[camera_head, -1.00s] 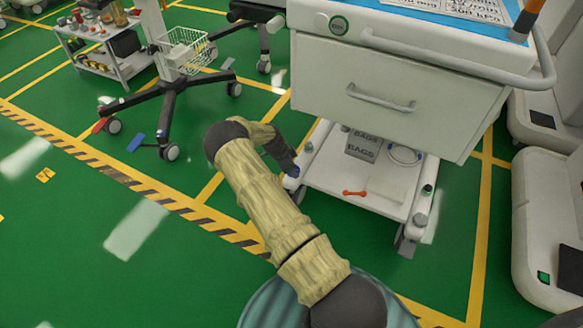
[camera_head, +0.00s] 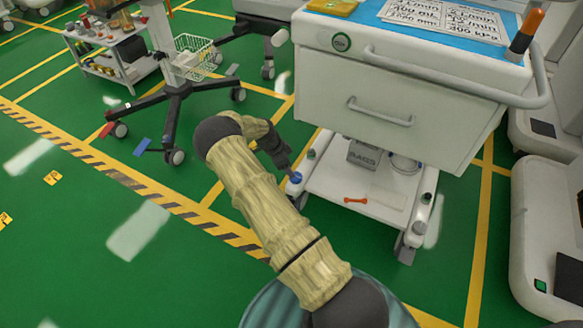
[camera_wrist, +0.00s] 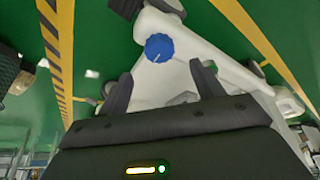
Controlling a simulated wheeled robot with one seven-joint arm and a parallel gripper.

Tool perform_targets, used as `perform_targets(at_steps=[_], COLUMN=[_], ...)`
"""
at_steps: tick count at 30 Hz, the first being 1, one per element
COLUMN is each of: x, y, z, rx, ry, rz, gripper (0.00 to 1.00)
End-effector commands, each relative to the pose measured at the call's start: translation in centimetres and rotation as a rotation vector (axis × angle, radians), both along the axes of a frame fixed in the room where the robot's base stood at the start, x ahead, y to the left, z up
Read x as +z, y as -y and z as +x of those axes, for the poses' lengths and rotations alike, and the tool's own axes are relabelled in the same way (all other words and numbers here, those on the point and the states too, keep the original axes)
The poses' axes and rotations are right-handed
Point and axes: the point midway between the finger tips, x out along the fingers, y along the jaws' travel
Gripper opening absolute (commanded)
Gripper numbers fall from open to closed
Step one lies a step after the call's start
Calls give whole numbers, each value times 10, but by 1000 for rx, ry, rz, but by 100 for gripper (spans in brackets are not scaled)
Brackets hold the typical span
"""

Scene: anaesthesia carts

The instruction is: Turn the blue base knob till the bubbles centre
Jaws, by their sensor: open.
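The blue base knob (camera_head: 296,178) sits on the near left corner of the white cart's base (camera_head: 330,190). In the wrist view the knob (camera_wrist: 159,47) is round with a pale mark on its top, beyond the fingertips and roughly midway between them. My gripper (camera_wrist: 158,78) is open and empty, with a gap between it and the knob. In the head view my gripper (camera_head: 288,163) is just above and beside the knob, partly hidden by my wrist. I cannot make out the bubbles in either view.
The cart's drawer box (camera_head: 400,90) overhangs the base close to my arm. An orange-red wrench-like tool (camera_head: 356,200) and a grey box (camera_head: 364,155) are on the base. A wheeled stand (camera_head: 175,95) is at left. Green floor is clear in front.

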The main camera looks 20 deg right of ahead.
Motion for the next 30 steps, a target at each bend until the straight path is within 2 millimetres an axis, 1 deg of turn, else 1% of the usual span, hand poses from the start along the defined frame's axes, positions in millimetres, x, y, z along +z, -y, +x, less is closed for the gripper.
perform_targets(at_steps=[1, 3, 9, 13, 15, 18, 30], x=[15, 28, 64, 82, 87, 90, 90], y=[-5, -11, -25, -33, -36, -37, -38], z=[1, 2, 4, 5, 5, 5, 5], rx=[3, 1, 1, 2, 0, 0, 0], ry=[1, 1, 1, 1, 1, -1, 0], rz=[1, 1, 1, 0, 0, 0, 0], gripper=[66, 66, 66, 66, 66, 66, 66])
